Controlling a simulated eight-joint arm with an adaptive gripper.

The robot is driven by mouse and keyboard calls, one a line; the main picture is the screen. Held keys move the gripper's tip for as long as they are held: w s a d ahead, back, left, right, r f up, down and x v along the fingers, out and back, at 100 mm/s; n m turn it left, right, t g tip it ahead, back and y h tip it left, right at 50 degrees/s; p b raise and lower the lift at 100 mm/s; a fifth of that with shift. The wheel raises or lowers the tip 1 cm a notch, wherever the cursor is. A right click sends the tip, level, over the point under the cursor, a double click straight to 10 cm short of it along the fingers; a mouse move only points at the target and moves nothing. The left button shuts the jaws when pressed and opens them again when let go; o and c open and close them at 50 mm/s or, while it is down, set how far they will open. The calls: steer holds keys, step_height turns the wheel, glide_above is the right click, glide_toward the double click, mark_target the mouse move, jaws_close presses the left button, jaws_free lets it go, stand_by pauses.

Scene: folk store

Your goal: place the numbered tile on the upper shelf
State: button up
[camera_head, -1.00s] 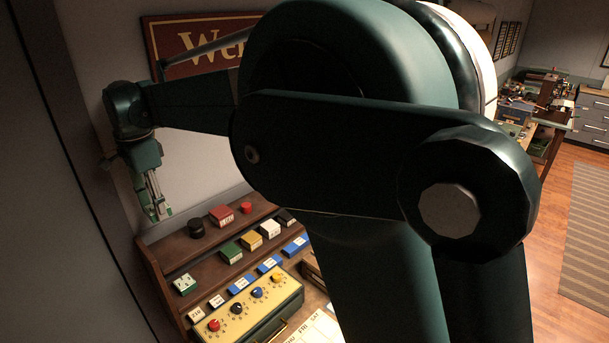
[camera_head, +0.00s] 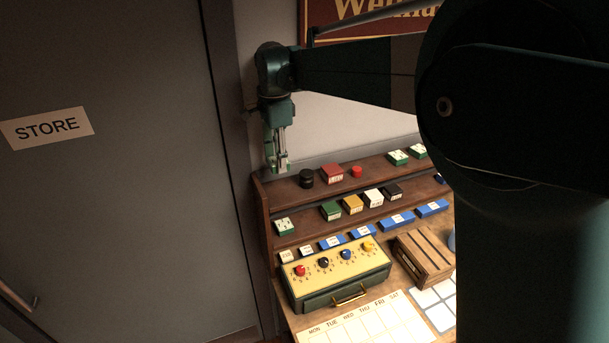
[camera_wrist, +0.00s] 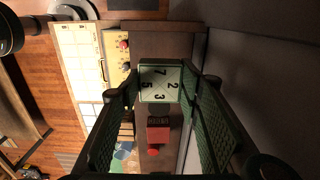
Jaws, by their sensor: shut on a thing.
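The numbered tile (camera_wrist: 160,83) is white with a green rim and shows 7, 2, 5 and 3. In the wrist view it sits between the green pads of my gripper (camera_wrist: 159,88), which is shut on it. In the head view my gripper (camera_head: 279,166) points down with the tile at its tips, at the left end of the upper shelf (camera_head: 287,191). I cannot tell the gap between tile and shelf. On that shelf stand a black round thing (camera_head: 306,179), a red box (camera_head: 332,174), a small red thing (camera_head: 356,171) and two green-white tiles (camera_head: 397,157) at the right.
The lower shelf holds another green-white tile (camera_head: 285,226) and green, yellow, white and black boxes (camera_head: 373,198). In front are blue labelled blocks (camera_head: 397,221), a knob box (camera_head: 338,273) and a wooden crate (camera_head: 424,258). A grey door (camera_head: 120,200) is at left.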

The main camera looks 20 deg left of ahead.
glide_above(280, 192)
steer(key=shift+w+f+p, duration=0.15)
steer(key=shift+f+p, duration=0.25)
steer(key=shift+f, duration=2.25)
steer(key=shift+f+p, duration=0.4)
steer(key=shift+f, duration=1.7)
steer(key=shift+f, duration=0.15)
steer(key=o, duration=1)
steer(key=shift+r, duration=0.2)
step_height(280, 192, up, 12)
steer(key=shift+f+b, duration=0.1)
steer(key=shift+b, duration=0.75)
